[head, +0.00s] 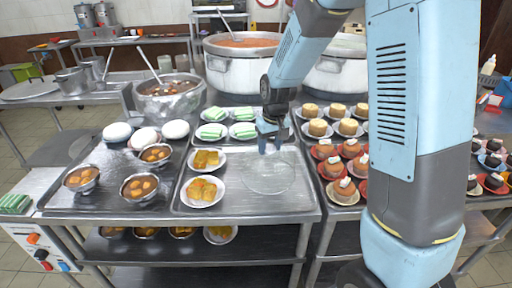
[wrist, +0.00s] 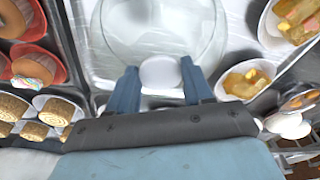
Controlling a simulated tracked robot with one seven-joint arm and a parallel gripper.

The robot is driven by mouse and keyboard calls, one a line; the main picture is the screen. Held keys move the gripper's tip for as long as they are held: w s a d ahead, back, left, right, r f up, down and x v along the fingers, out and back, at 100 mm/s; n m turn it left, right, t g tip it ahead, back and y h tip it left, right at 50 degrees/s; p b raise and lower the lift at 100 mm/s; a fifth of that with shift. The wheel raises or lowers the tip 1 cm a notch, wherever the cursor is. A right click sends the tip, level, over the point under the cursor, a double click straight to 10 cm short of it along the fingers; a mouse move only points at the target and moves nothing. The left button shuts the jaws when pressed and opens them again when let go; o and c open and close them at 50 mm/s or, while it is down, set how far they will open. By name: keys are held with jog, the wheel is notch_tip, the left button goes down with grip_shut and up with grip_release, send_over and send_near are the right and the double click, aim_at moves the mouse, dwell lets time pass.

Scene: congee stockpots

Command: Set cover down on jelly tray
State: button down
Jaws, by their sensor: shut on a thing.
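My gripper (head: 270,144) is shut on the knob of a clear, round glass cover (head: 267,177). In the wrist view the pale knob sits between the two blue fingers of my gripper (wrist: 159,84), and the clear cover (wrist: 160,22) spreads beyond them. The cover is over the bare right part of the jelly tray (head: 245,211), a metal tray. I cannot tell whether its rim touches the tray. Plates of orange-yellow jelly (head: 202,190) stand on the tray's left side, close to the cover. They also show at the right in the wrist view (wrist: 245,80).
Plates of green-and-white cakes (head: 213,131) stand behind. Red plates of cakes (head: 336,167) crowd the right, beside my arm. Bowls of brown balls (head: 138,187) and white buns fill the left tray. Large pots (head: 240,68) stand at the back.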

jog(key=shift+f, duration=0.3)
jog(key=shift+c, duration=2.2)
grip_release()
